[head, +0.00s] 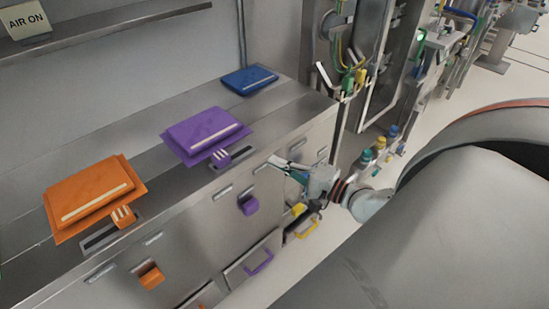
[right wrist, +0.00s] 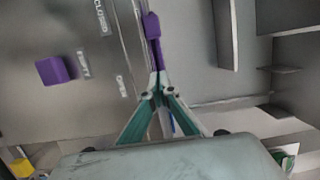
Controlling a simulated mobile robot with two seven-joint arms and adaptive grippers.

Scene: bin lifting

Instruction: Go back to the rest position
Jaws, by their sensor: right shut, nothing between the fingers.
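My right gripper (head: 282,164) is in front of the steel cabinet's face, to the right of the purple bin and a little below the top edge. In the right wrist view its fingers (right wrist: 158,82) are together, with nothing between them. A purple handle (right wrist: 152,26) shows just beyond the fingertips there; I cannot tell whether they touch it. My left gripper is not in view. The orange bin (head: 92,197), purple bin (head: 204,132) and blue bin (head: 249,80) sit on the cabinet top.
The steel cabinet (head: 290,78) has coloured knobs, an orange one (head: 151,276) and a purple one (head: 248,204), on its front. Lower drawers show a purple handle (head: 261,262) and a yellow handle (head: 301,229). Pipes and valves stand at the back right. Pale floor (head: 475,105) is open at right.

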